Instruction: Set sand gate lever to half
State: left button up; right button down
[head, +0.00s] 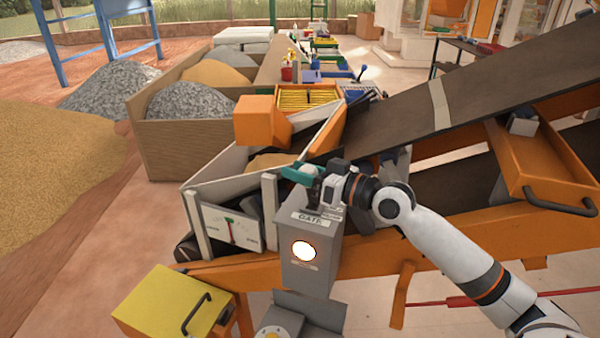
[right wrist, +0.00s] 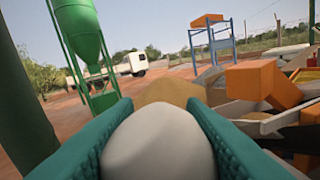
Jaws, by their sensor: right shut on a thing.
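The sand gate control is a grey box (head: 312,262) labelled GATE, with a lit round lamp (head: 304,250) on its front. My right gripper (head: 300,174) is over the top of this box. In the right wrist view its teal fingers are shut on a pale rounded knob (right wrist: 158,142), which looks like the lever's end. The lever's shaft is hidden by the gripper. A white dial plate (head: 232,228) with a pointer and green mark is left of the box; its reading is too small to tell. My left gripper is not in view.
A sand hopper (head: 205,182) stands behind the box, with a dark conveyor belt (head: 470,85) rising to the right. A yellow box (head: 165,305) with a handle is at front left. An orange bin (head: 545,160) hangs at the right. Sand and gravel piles lie at the left.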

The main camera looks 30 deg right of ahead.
jog(key=w+d+m, duration=0.3)
jog(key=d+m, duration=0.1)
jog(key=shift+r+g+b, duration=0.35)
jog(key=shift+g+b, duration=0.05)
jog(key=c, duration=0.9)
grip_release()
jog(key=b+v, duration=0.5)
jog(key=v, duration=0.7)
